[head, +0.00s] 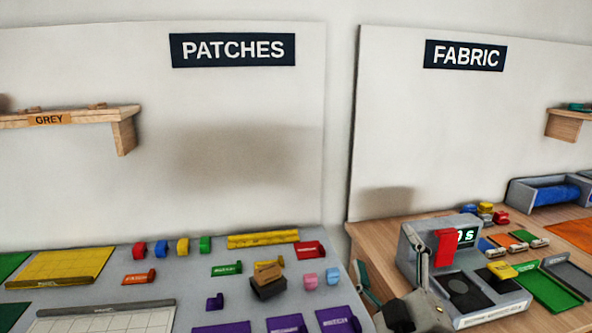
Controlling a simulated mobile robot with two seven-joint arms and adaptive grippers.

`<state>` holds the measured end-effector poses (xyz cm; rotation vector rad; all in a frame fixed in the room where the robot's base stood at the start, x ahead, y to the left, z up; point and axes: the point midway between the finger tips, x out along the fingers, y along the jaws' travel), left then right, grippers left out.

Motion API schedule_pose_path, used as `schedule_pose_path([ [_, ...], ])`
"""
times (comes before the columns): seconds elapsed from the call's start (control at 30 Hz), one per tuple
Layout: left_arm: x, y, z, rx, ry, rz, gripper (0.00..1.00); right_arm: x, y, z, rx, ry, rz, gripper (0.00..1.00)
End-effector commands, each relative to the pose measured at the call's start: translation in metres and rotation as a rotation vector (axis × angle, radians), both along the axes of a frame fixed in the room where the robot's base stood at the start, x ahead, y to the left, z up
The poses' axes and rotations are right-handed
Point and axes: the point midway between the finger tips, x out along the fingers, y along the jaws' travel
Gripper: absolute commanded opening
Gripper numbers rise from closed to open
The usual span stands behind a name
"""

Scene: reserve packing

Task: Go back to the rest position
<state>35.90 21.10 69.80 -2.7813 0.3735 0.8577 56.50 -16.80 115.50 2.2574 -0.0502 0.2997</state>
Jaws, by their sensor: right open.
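My right gripper (388,250) comes in from the bottom edge, right of centre, in front of the gap between the grey table and the wooden table. Its two fingers are spread apart and nothing shows between them. One finger overlaps the left side of the grey press machine (478,293) in the picture; I cannot tell whether they touch. My left gripper is out of view.
The grey table (190,268) holds coloured spools, patches and a dark block with a brown top (268,286). The wooden table (378,238) holds the press with its red lever (445,247), fabric pieces and a bin with a blue roll (557,194). Shelves (70,117) project from the wall panels.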

Motion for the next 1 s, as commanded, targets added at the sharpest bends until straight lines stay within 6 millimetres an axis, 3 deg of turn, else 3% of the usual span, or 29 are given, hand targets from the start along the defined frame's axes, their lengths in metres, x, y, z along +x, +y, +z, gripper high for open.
schedule_pose_path([
  [0.03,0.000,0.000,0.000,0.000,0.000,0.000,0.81,-0.005,-0.021,-0.031,0.016,0.090,-0.052,0.77],
  [0.2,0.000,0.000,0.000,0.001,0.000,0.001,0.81,-0.036,-0.084,-0.126,0.032,0.382,-0.210,0.77],
  [0.3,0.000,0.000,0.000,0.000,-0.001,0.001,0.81,-0.067,-0.115,-0.177,0.026,0.551,-0.289,0.77],
  [0.4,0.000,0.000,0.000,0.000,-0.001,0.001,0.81,-0.097,-0.138,-0.215,0.016,0.686,-0.344,0.77],
  [0.6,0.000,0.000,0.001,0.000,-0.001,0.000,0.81,-0.149,-0.168,-0.262,-0.008,0.877,-0.414,0.77],
  [0.93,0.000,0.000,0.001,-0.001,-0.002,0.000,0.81,-0.224,-0.198,-0.309,-0.053,1.113,-0.482,0.77],
  [1.0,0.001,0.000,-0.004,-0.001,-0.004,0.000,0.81,-0.217,-0.188,-0.324,-0.027,1.102,-0.450,0.77],
])
